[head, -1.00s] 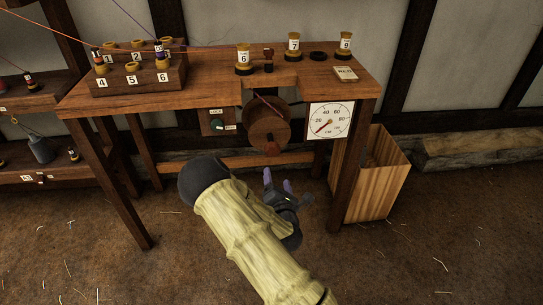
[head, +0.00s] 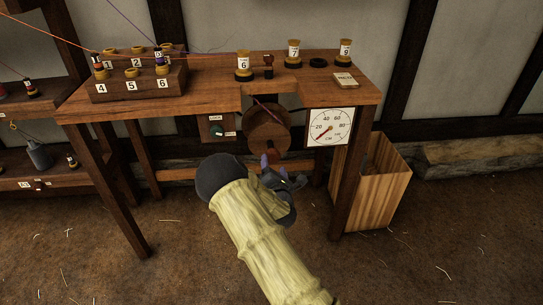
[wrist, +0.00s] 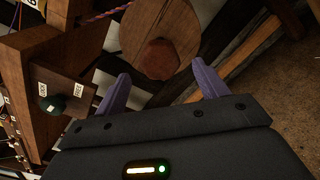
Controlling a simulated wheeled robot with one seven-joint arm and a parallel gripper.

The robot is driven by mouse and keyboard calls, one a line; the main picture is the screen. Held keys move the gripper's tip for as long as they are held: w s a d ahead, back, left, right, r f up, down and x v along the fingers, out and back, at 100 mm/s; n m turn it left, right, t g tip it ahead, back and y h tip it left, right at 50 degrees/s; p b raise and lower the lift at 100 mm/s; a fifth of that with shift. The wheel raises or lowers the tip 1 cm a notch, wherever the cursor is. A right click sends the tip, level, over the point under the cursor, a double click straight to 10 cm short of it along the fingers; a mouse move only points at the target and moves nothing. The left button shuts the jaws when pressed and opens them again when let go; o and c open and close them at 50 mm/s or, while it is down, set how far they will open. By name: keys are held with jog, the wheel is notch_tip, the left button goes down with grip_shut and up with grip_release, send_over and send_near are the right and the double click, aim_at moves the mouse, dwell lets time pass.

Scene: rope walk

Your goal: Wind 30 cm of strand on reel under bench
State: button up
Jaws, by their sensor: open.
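The wooden reel (head: 268,128) hangs under the bench (head: 215,91), its round face toward me, with a reddish-brown knob low on it (head: 270,153). In the wrist view the knob (wrist: 158,59) shows ahead, between and beyond the purple fingertips. A strand (wrist: 110,13) runs to the reel from the upper left. My gripper (head: 268,164) is open and empty, just below the knob in the head view; contact is not visible. The dial (head: 330,127) on the right has its red needle at the low end. The lock switch (head: 217,130) is left of the reel.
Bobbins 6 (head: 243,66), 7 (head: 293,54) and 9 (head: 345,52) stand on the bench. A numbered rack (head: 139,87) sits at its left. A wooden bin (head: 378,185) stands right of the bench, beside its front right leg (head: 345,187). Scraps lie on the open floor.

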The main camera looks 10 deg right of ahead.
aim_at(272, 153)
jog(key=w, duration=0.2)
jog(key=w+b, duration=0.1)
jog(key=w, duration=0.4)
jog(key=shift+w+d, duration=0.25)
jog(key=shift+w, duration=0.15)
jog(key=c, duration=1)
